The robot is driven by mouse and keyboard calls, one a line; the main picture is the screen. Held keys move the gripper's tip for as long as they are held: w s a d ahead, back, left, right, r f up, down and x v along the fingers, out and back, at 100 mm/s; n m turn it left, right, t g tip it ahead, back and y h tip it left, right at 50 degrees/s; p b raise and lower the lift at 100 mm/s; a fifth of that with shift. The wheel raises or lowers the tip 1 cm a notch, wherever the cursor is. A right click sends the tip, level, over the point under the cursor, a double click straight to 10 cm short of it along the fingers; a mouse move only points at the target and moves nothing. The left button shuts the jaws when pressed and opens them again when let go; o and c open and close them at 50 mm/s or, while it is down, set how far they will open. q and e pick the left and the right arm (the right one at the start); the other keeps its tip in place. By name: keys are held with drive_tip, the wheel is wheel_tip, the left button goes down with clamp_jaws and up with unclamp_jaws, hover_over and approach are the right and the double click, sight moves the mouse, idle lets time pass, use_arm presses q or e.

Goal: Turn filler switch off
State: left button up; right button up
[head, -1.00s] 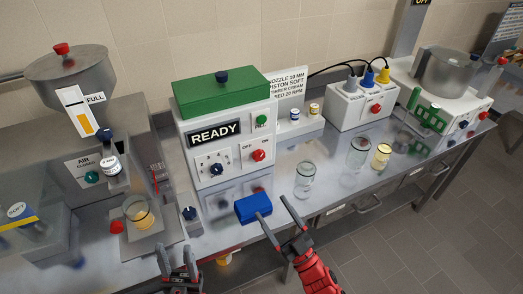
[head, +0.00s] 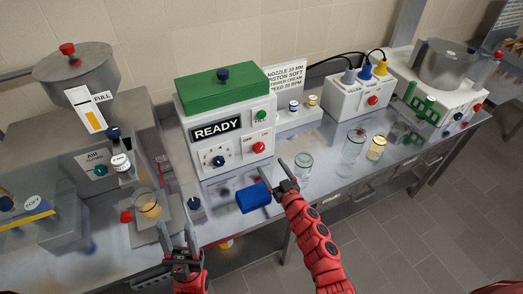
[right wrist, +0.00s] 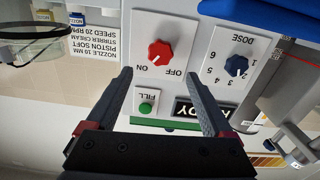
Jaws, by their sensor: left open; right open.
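The filler (head: 229,125) is a white box with a green top and a READY sign. Its switch is a red knob (head: 258,147) between OFF and ON labels, which also shows in the right wrist view (right wrist: 160,52), upside down. My right gripper (head: 272,170) is open and empty, just in front of and below the knob. In the right wrist view its fingertips (right wrist: 158,76) are apart, with the knob in line between them and no contact visible. My left gripper (head: 177,232) is open and empty at the table's front edge.
The dose dial (head: 218,161) and green FILL button (head: 261,115) are close to the knob. Glass jars (head: 303,167) stand to the right. A filled jar (head: 147,206) stands under the hopper's nozzle at left.

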sight(260, 149)
drive_tip(key=b+x, duration=0.1)
drive_tip(key=x, duration=0.8)
drive_tip(key=shift+d+b, duration=0.1)
drive_tip(key=shift+b, duration=0.25)
clamp_jaws()
